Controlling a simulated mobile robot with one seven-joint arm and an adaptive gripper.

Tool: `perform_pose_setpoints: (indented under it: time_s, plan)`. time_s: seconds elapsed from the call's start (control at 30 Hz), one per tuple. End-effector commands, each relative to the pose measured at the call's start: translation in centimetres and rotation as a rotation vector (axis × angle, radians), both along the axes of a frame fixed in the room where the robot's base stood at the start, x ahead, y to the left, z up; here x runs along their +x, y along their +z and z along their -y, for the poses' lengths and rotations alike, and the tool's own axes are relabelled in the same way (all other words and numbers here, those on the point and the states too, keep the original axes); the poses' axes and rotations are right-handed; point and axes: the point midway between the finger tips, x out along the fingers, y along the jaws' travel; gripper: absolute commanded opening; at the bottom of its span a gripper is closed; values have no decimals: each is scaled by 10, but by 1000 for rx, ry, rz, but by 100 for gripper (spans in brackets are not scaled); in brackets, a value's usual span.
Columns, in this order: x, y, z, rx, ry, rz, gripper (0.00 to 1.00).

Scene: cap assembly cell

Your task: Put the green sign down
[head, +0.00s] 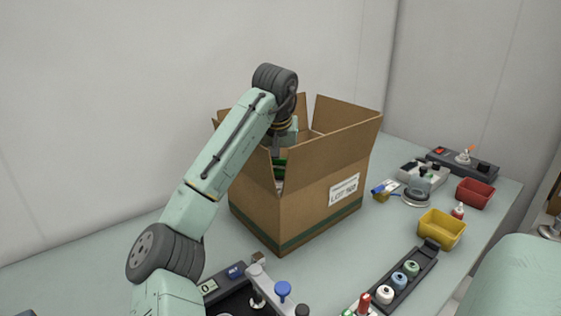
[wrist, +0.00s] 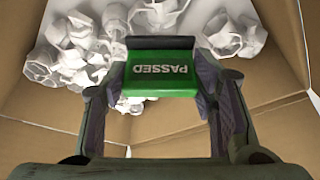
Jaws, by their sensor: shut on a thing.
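The green sign (wrist: 160,76) carries the word PASSED, upside down in the wrist view, and has a dark strip along its far edge. My gripper (wrist: 158,88) is shut on it, with one finger at each side. The sign is over the inside of the open cardboard box (head: 312,200), where several white crumpled pieces (wrist: 80,45) lie. I cannot tell whether the sign touches them. In the head view my arm reaches down into the box, and only a bit of green (head: 280,163) shows past the box flaps.
The box flaps (head: 340,137) stand up around my wrist. To the right on the table are a yellow bin (head: 441,229), a red bin (head: 475,193) and a dark rack (head: 405,279) with small caps. Bare table lies left of the box.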

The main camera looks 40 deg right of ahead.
Motion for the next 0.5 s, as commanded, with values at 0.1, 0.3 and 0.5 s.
perform_pose_setpoints:
  time_s: [0.1,0.3,0.5]
  plan:
    - [0,-2,0,0,0,0,24]
    - [0,-3,0,0,0,0,63]
    - [0,-2,0,0,0,0,73]
